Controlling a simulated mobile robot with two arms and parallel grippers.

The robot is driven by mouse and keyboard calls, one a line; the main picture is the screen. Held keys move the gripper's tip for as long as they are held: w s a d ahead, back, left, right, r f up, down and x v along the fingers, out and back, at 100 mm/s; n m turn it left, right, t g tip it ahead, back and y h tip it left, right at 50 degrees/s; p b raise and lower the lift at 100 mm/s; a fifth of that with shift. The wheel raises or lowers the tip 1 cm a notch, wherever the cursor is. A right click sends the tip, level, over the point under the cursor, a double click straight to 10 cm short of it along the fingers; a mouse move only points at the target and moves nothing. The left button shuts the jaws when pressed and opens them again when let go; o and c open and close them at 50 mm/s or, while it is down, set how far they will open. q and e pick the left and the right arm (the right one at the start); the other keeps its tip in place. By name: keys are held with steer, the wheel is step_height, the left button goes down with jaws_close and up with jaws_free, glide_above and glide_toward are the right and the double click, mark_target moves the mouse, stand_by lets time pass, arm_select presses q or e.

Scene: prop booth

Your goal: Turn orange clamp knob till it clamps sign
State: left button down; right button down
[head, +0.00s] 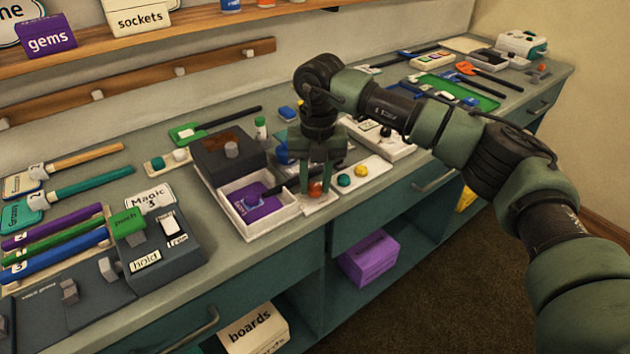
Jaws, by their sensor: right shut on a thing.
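The orange clamp knob (315,189) sits on a small pale base (319,206) near the bench's front edge. My right gripper (315,188) reaches down from above with its fingers on either side of the knob, shut on it. A purple sign-like piece (256,207) lies in a white open box (240,230) just left of the clamp. A dark handle (283,187) runs from near it toward the clamp. Whether the clamp grips this handle cannot be told, as my fingers cover the spot. My left gripper is out of view.
A dark box (222,148) stands behind the white box. A pale plate with green and yellow knobs (367,174) is close to the right of the clamp. Labelled boxes and paddles crowd the left bench. Open shelves lie below, with a purple box (370,257).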

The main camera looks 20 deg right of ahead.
mark_target(317, 187)
steer(key=shift+w+r, duration=0.15)
stand_by(0.4)
steer(key=c, duration=1.1)
jaws_free()
steer(key=shift+o, duration=0.2)
step_height(317, 187, up, 8)
steer(key=p, duration=0.5)
steer(key=shift+d, duration=0.15)
steer(key=shift+f, duration=0.2)
steer(key=shift+s+f, duration=0.1)
steer(key=shift+s, duration=0.1)
